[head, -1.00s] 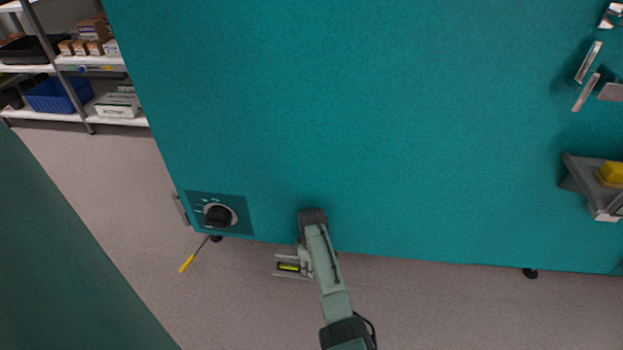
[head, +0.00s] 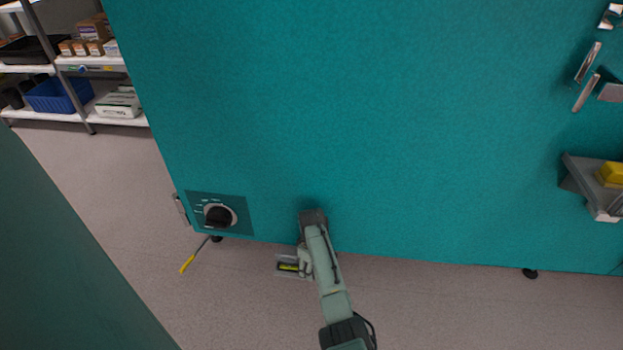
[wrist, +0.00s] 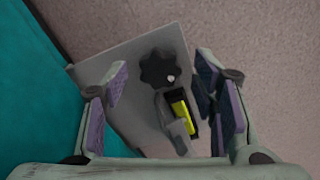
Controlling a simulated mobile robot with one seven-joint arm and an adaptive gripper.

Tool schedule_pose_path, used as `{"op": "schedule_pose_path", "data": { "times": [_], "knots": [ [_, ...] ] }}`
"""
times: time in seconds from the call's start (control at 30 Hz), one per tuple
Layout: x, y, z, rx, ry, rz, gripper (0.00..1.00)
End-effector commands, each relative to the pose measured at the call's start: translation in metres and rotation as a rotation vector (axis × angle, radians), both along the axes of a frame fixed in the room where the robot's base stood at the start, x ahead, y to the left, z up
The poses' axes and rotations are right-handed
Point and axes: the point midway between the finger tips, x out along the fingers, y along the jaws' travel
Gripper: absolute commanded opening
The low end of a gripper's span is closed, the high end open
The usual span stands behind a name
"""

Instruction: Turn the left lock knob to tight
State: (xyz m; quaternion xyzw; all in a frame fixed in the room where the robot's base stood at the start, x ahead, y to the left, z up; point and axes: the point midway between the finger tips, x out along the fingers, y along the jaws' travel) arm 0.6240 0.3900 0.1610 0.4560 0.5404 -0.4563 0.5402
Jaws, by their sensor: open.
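A dark, lobed knob (wrist: 163,68) with a small bright centre sits on a grey plate (wrist: 112,68) in the wrist view. I take it to be the lock knob; the frames show no label on it. My gripper (wrist: 160,92) is open, with a finger pad on each side of the plate, and the knob lies beyond and between the fingers. No grip on it shows. In the head view my gripper (head: 305,262) is low beside the teal chamber, over the small grey plate (head: 284,274); the knob cannot be made out there.
A black-and-yellow strip (wrist: 182,115) and a grey lever-like piece lie beside the knob. The teal chamber wall (head: 380,120) stands close to my arm. A black dial (head: 218,215) is on its lower left. A yellow-tipped rod (head: 188,264) sticks out below. The floor in front is clear.

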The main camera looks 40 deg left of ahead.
Motion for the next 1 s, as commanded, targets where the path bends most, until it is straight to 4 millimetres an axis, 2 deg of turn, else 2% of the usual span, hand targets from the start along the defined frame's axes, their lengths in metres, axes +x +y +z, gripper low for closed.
{"op": "schedule_pose_path", "data": {
  "times": [0.13, 0.27, 0.5, 0.7, 0.83, 1.0],
  "knots": [
    [0.001, 0.0, 0.003, 0.001, -0.002, 0.0, 0.53],
    [0.001, 0.001, 0.018, 0.003, -0.002, 0.0, 0.53],
    [0.001, 0.001, 0.07, 0.004, -0.003, 0.0, 0.53],
    [0.001, 0.0, 0.104, 0.002, -0.002, -0.001, 0.53],
    [0.0, 0.0, 0.116, 0.001, -0.001, 0.0, 0.53],
    [0.0, 0.0, 0.121, 0.0, 0.0, 0.0, 0.53]
  ]
}}
